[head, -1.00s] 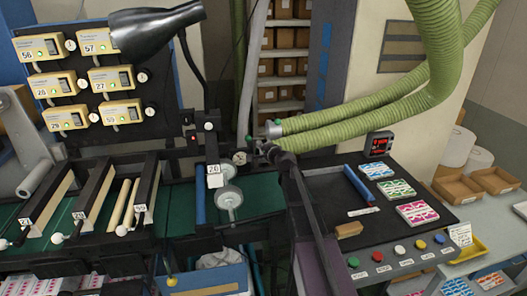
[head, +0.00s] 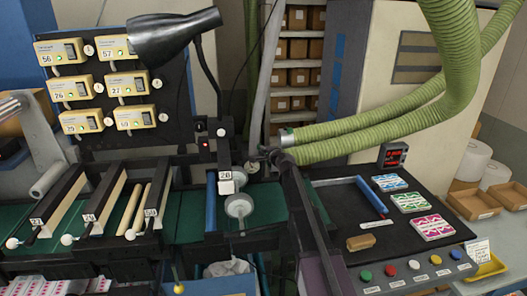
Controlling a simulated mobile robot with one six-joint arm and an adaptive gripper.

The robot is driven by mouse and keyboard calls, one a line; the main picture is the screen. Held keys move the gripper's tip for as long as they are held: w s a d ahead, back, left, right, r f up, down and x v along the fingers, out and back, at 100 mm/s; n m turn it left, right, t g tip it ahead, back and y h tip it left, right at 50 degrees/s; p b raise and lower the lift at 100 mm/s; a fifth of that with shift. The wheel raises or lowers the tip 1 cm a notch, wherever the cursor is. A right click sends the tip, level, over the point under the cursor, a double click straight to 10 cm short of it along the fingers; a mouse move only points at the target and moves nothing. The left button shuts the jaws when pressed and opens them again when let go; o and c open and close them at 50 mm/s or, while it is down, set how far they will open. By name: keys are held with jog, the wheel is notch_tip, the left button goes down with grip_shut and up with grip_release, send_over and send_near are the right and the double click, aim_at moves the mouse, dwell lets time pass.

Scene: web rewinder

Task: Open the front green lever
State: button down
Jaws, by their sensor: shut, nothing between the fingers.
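Two green ribbed hoses (head: 375,124) come down from the upper right and end at grey and dark fittings (head: 283,138) near the middle of the head view. Any green lever at these fittings is too small and dark to make out clearly, so I cannot tell its position.
A black worktop (head: 335,200) with label stacks and coloured buttons is at right. A black lamp (head: 175,38) hangs over the control boxes (head: 60,52). Rollers and white-knobbed bars are at left.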

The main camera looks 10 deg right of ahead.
jog(key=shift+w, duration=0.1)
jog(key=shift+w+a+r, duration=0.1)
jog(key=shift+w+a, duration=0.15)
jog(key=shift+w, duration=0.35)
jog(key=shift+s, duration=0.2)
jog(key=a+p+v, duration=0.1)
jog(key=p+v, duration=0.1)
jog(key=v, duration=1.2)
jog(key=shift+s+p, duration=0.2)
jog(key=shift+p, duration=0.2)
jog(key=shift+r, duration=0.1)
